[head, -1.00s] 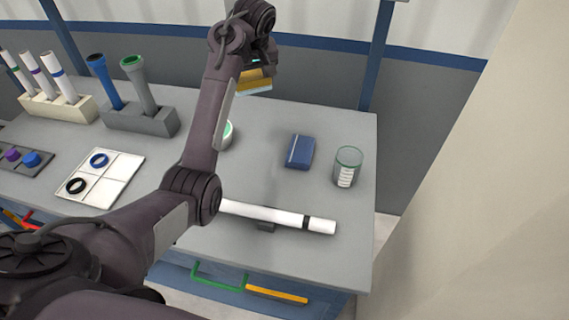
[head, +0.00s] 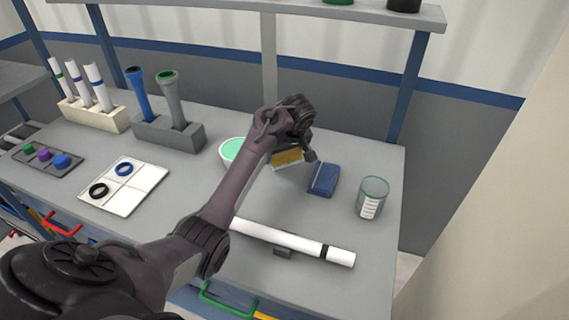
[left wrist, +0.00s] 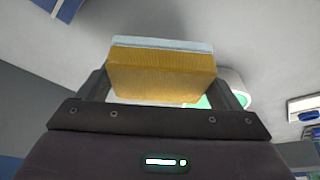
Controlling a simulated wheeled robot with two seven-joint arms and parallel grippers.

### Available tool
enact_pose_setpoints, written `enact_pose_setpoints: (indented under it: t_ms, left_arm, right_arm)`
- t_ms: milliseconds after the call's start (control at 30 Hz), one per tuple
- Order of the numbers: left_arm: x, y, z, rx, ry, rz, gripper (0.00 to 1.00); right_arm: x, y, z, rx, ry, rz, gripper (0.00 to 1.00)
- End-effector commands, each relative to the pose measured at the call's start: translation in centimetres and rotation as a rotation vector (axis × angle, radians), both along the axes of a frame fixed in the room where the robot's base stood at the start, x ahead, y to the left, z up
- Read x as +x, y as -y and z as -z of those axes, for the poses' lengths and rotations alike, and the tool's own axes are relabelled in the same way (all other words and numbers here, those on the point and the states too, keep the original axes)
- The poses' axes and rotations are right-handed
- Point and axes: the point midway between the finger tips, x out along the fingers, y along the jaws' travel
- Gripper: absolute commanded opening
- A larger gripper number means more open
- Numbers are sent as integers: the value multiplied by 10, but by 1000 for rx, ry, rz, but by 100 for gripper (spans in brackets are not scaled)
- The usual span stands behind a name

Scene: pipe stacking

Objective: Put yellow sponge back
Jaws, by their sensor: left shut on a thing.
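The yellow sponge (head: 288,158) has a pale blue layer on one face. My left gripper (head: 290,150) is shut on it, near the table's back, between a green-topped round container and a blue block. In the left wrist view the sponge (left wrist: 162,78) sits between the two fingers of the left gripper (left wrist: 165,90), its yellow side facing the camera. Whether the sponge touches the table is hard to tell. My right gripper is not in view.
The blue block (head: 323,179) and a clear beaker (head: 372,197) stand right of the sponge. The green-topped container (head: 231,150) is on its left. A white pipe (head: 290,241) lies in front. Racks with upright tubes (head: 170,132) stand at the left.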

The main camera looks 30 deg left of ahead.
Motion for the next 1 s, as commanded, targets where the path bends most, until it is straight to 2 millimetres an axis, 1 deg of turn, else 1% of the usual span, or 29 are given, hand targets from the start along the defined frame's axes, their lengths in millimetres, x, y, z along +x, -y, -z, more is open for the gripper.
enact_pose_setpoints:
  t_ms: [67,200,300,733,767,800,867,1000]
  left_arm:
    - [0,-1,8,0,-2,-1,68]
    - [-1,-1,31,2,-5,0,68]
    - [-1,-1,41,1,-2,0,68]
    - [-1,0,48,0,-1,0,68]
    - [0,0,48,0,-1,0,88]
    - [0,0,47,0,-1,0,94]
    - [0,0,47,0,-1,0,100]
    - [0,0,47,-1,-1,0,100]
  right_arm:
    - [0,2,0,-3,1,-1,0]
    - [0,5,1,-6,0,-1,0]
    - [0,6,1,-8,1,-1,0]
    - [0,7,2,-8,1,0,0]
    - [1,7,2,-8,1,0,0]
    - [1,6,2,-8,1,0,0]
    - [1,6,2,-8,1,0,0]
    - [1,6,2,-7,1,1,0]
